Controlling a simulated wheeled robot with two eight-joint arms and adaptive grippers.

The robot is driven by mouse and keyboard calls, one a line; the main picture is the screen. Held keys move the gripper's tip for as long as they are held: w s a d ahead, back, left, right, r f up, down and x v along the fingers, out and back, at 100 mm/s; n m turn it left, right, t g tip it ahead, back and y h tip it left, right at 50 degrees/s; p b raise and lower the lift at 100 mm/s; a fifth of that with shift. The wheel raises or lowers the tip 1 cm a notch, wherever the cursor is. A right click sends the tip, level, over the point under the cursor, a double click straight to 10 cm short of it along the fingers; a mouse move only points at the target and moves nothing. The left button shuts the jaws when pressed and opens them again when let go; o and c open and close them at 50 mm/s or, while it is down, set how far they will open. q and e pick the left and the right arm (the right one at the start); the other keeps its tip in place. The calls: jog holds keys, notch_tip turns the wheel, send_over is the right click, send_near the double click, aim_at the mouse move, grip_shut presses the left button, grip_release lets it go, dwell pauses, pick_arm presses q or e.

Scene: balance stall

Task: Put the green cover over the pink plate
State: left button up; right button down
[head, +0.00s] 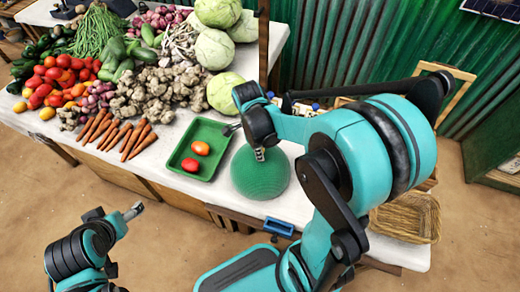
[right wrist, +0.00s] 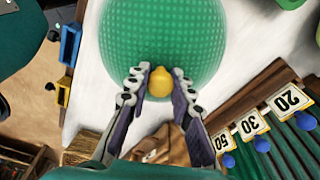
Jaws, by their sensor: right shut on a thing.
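The green cover (head: 260,180) is a woven-looking dome at the front of the white table, just right of the green tray. In the right wrist view the cover (right wrist: 160,35) fills the top middle, with a yellow knob (right wrist: 159,86). My right gripper (head: 260,154) is above the cover's top, its fingers shut on the knob from both sides. I cannot tell whether the cover's rim touches the table. No pink plate shows; the cover or my right arm may hide it. My left gripper (head: 133,211) is off the table's front edge, low left; its finger gap is unclear.
The green tray (head: 184,172) with two red-orange vegetables stands left of the cover. Vegetables, including carrots (head: 117,137) and cabbages (head: 214,49), crowd the table's left and back. A wicker basket (head: 408,217) is at right. Number cards (right wrist: 252,124) show in the right wrist view.

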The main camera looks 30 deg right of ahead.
jog(key=c, duration=0.7)
grip_release()
jog(key=shift+r, duration=0.1)
jog(key=shift+r+p, duration=2.95)
jog(key=shift+r, duration=0.5)
